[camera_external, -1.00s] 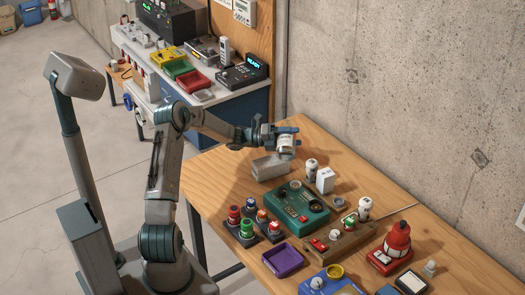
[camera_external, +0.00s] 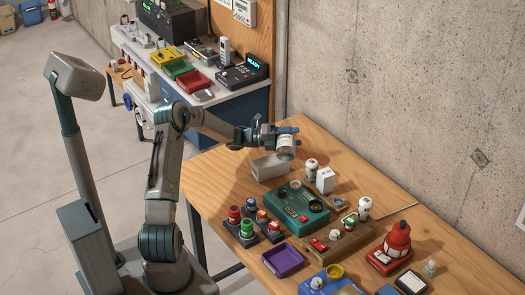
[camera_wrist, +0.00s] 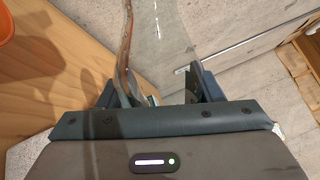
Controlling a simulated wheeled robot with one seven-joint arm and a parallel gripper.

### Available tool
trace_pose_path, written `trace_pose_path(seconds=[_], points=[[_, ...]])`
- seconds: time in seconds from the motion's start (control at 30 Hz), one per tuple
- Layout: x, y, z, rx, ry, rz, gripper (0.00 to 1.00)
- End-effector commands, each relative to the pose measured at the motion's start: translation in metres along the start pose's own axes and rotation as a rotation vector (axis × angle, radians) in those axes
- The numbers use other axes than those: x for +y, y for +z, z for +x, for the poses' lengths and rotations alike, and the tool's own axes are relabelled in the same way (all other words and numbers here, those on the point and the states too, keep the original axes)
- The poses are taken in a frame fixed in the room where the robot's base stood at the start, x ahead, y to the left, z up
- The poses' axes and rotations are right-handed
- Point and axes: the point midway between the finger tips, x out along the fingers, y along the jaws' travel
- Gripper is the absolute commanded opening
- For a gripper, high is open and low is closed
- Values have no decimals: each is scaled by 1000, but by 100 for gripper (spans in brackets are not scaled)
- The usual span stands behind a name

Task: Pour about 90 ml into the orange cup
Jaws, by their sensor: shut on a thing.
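My gripper (camera_wrist: 155,95) is shut on a clear container (camera_wrist: 165,40), which shows between the fingers in the wrist view. A brown streak runs along the container's left side; it looks like liquid, but I cannot be sure. In the external view my gripper (camera_external: 280,140) holds the container (camera_external: 286,152) above the far left part of the wooden table; it looks whitish and tilted there. Part of an orange cup (camera_wrist: 12,22) shows at the upper left of the wrist view, apart from the container. I cannot make out the orange cup in the external view.
A grey block (camera_external: 270,168) stands on the wooden table (camera_external: 215,180) below my gripper. A green control box (camera_external: 298,205), a white-topped bottle (camera_external: 311,170), several coloured buttons, a purple tray (camera_external: 283,260) and a red beacon (camera_external: 396,243) fill the table further right and nearer.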

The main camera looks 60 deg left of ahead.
Motion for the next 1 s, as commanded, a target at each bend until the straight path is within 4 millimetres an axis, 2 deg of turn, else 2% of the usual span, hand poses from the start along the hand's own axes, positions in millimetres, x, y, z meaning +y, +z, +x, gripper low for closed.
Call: trace_pose_path(seconds=[0.23, 0.37, 0.8, 1.0], points=[[-1, 1, 0, 3, -1, 20, 30], [-3, 4, 1, 13, -2, 90, 30], [-15, 32, 4, 93, -5, 621, 30], [-18, 26, 4, 124, -5, 826, 30]])
